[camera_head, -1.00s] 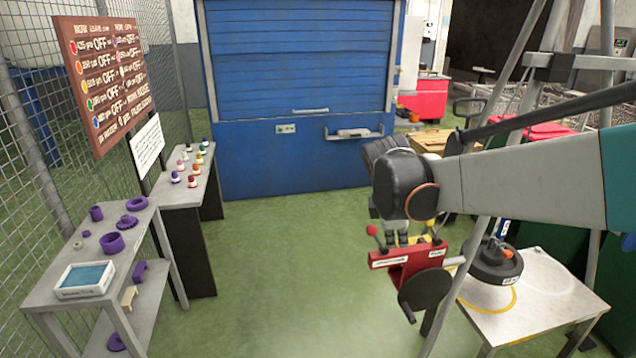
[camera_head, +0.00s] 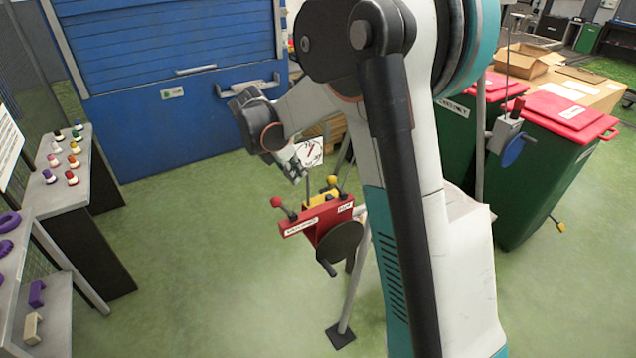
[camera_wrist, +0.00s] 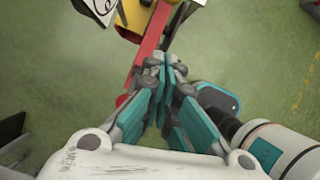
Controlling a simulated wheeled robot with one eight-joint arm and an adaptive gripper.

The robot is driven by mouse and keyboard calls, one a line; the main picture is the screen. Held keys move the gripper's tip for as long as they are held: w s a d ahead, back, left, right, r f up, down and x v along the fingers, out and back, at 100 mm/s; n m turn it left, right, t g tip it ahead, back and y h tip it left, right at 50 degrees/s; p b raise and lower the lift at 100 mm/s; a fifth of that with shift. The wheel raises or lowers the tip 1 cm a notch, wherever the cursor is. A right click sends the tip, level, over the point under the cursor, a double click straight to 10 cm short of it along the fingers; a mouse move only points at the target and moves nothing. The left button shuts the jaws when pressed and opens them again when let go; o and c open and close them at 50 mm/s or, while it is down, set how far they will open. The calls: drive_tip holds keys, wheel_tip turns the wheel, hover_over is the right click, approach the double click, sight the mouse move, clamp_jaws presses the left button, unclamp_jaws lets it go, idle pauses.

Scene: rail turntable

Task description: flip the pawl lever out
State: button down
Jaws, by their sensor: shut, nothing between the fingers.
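A red bracket (camera_head: 318,222) with two white labels stands on a post in the head view. The right label is short and may read PAWL; I cannot read either surely. A lever with a red knob (camera_head: 277,202) rises at its left end. My gripper (camera_head: 296,174) hangs above and behind the bracket, apart from the levers as far as I can tell. In the wrist view my gripper (camera_wrist: 168,65) is shut and empty, with the red bracket (camera_wrist: 150,42) just beyond its fingertips.
A black disc with a crank (camera_head: 340,243) sits on the bracket's front. A white dial (camera_head: 309,152) with a red pointer stands behind it. My arm fills the right of centre. Shelves (camera_head: 66,215) stand at left, green bins (camera_head: 545,190) at right. Green floor is open between.

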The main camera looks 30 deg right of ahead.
drive_tip(key=w+d+f+b, duration=0.1)
drive_tip(key=d+f+b, duration=0.2)
drive_tip(key=d+f, duration=0.5)
drive_tip(key=shift+w+f, duration=0.15)
drive_tip(key=shift+w, duration=0.1)
drive_tip(key=shift+d, duration=0.1)
idle(0.4)
drive_tip(key=shift+d+r+y, duration=0.3)
drive_tip(key=shift+r+y, duration=0.1)
